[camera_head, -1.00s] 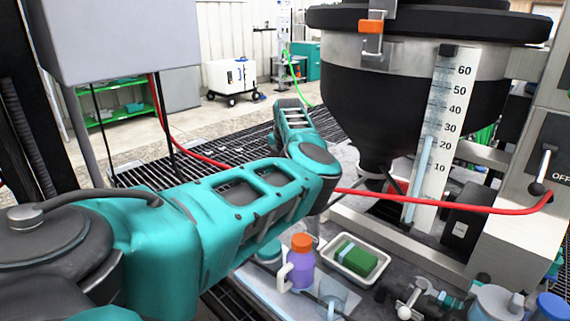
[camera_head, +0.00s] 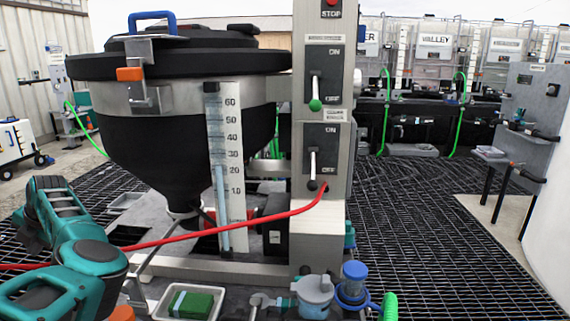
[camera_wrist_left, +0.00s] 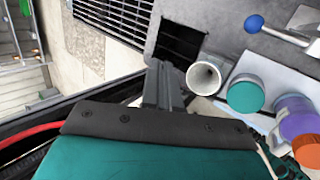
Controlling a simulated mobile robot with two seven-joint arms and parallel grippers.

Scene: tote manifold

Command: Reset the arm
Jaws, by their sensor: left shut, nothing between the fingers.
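My left arm (camera_head: 85,268) is teal and comes in at the lower left of the head view, in front of the black hopper. Its gripper is hard to make out there. In the left wrist view my left gripper (camera_wrist_left: 164,84) shows as narrow grey fingers, shut and empty. The fingers appear over a grey surface with a dark square opening, close to a white hollow cylinder (camera_wrist_left: 204,77). I cannot tell whether they touch it. My right arm and gripper are not in view.
The black hopper (camera_head: 165,135) stands beside a control post (camera_head: 322,225) with switches. A red hose (camera_head: 180,237) crosses in front. A white tray (camera_head: 160,314) holds a green block (camera_head: 191,304). A teal-lidded jar (camera_wrist_left: 245,95) stands near the fingers. Open grating lies right.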

